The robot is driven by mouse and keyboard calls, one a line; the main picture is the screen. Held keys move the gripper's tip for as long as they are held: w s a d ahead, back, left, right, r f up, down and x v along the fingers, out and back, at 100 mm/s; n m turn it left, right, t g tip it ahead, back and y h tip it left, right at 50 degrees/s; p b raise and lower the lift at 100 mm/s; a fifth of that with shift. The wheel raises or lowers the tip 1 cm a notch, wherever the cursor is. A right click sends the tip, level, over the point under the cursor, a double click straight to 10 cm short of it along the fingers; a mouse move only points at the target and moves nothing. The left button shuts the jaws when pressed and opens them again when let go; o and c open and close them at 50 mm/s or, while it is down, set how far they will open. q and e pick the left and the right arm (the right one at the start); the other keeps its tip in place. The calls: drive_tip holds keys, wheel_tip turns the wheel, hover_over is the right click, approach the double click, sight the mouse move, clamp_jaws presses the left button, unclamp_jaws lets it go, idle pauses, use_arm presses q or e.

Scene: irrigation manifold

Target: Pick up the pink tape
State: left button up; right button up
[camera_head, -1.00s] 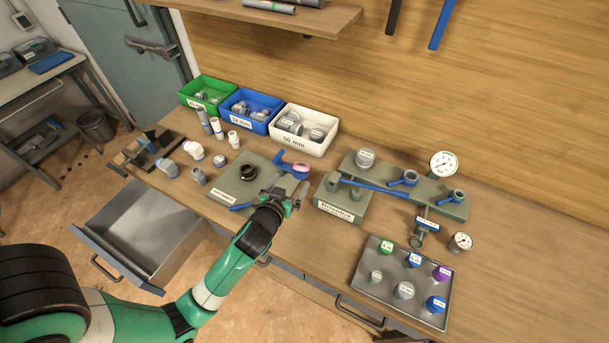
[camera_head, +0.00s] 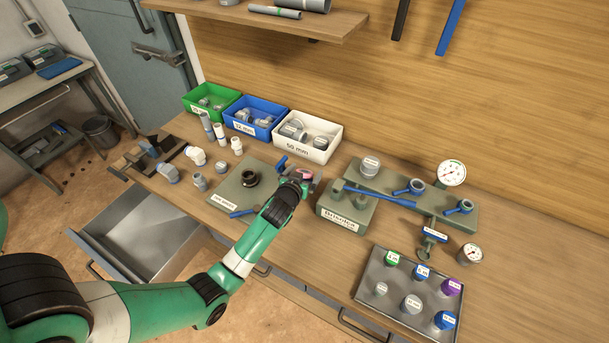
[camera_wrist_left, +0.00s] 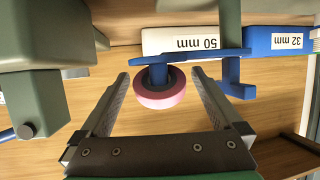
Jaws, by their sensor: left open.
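The pink tape (camera_wrist_left: 160,98) is a roll with a dark core. In the left wrist view it sits on the peg of a blue holder (camera_wrist_left: 200,56). In the head view only a little of the pink tape (camera_head: 306,173) shows beyond my gripper. My left gripper (camera_wrist_left: 161,78) is open, with one finger on each side of the roll and visible gaps to both. It also shows in the head view (camera_head: 300,181), at the right edge of the green-grey plate. My right gripper is out of view.
A green-grey block with a label (camera_head: 345,212) stands close to the right of the gripper. Behind are the white bin (camera_head: 308,150), the blue bin (camera_head: 240,126) and the green bin (camera_head: 198,113). A tray (camera_head: 380,312) of caps lies at front right. A drawer (camera_head: 135,235) stands open.

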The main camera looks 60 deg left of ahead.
use_arm(q)
drive_tip(key=shift+c, duration=0.2)
drive_tip(key=c, duration=1.5)
drive_tip(key=shift+r, duration=0.15)
drive_tip(key=shift+r, duration=0.3)
wheel_tip(320, 180, up, 2)
drive_tip(key=shift+r+p, duration=0.2)
drive_tip(key=shift+p, duration=0.5)
drive_tip(key=r+p+v, duration=0.1)
drive_tip(key=p+v, duration=0.1)
drive_tip(key=v, duration=0.3)
drive_tip(key=a+r+p+v, duration=0.1)
drive_tip(key=p+v, duration=0.2)
drive_tip(key=v, duration=0.3)
drive_tip(key=r+p+v, duration=0.1)
drive_tip(key=p+v, duration=0.2)
drive_tip(key=v, duration=0.2)
drive_tip(key=shift+w+d+r, duration=0.1)
drive_tip(key=shift+r, duration=0.3)
